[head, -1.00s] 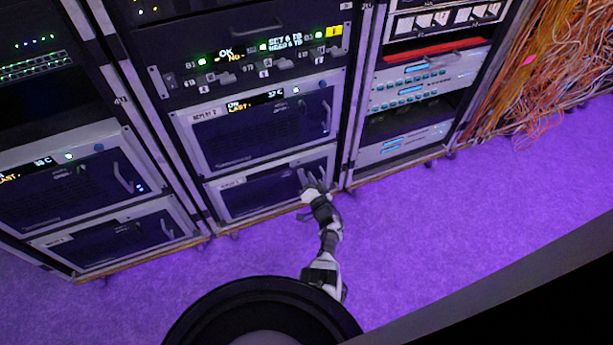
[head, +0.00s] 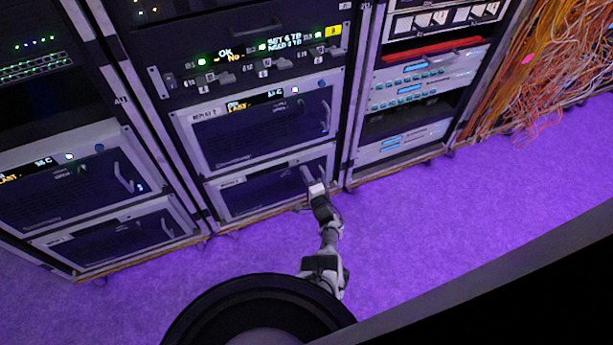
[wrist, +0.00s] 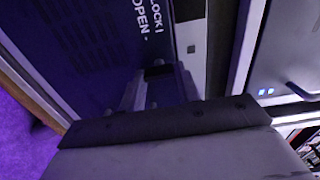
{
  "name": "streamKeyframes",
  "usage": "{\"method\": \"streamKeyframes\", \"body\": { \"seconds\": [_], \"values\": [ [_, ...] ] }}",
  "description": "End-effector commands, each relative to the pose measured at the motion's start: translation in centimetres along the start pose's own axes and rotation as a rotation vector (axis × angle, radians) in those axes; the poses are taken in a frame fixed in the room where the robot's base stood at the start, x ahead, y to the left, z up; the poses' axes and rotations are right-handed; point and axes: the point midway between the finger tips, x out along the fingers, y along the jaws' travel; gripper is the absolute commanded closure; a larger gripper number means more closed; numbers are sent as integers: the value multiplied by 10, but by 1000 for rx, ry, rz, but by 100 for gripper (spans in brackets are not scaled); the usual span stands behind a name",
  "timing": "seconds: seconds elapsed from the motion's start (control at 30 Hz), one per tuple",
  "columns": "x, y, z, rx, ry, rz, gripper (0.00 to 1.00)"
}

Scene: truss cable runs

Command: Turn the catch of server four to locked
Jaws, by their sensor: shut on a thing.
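The lower server (head: 265,192) in the middle rack has a dark mesh front in a light frame; its label is too small to read. My gripper (head: 314,185) is at the right end of that front. In the wrist view, a dark panel carries the white words LOCK and OPEN (wrist: 145,22). Just below the words is a small dark catch (wrist: 157,72). My gripper (wrist: 155,92) is shut on it, with one finger on each side. My wrist hides the lower part of the catch, and its exact angle is hard to tell.
Another server (head: 255,130) with a lit display sits directly above. A left rack (head: 100,185) and a right rack (head: 410,110) flank the middle one. Loose orange cables (head: 540,70) hang at the far right. The purple floor (head: 450,230) in front is clear.

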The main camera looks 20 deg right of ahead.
Motion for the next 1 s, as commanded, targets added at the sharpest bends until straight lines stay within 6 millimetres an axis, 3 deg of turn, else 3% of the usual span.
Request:
{"method": "streamKeyframes", "body": {
  "seconds": [0.63,0.67,0.8,1.0],
  "values": [
    [1,-1,0,46,-2,-2,90],
    [1,-1,0,46,-2,-2,63],
    [1,-1,0,46,-1,-2,45],
    [0,0,0,46,-1,-1,45]
  ]
}}
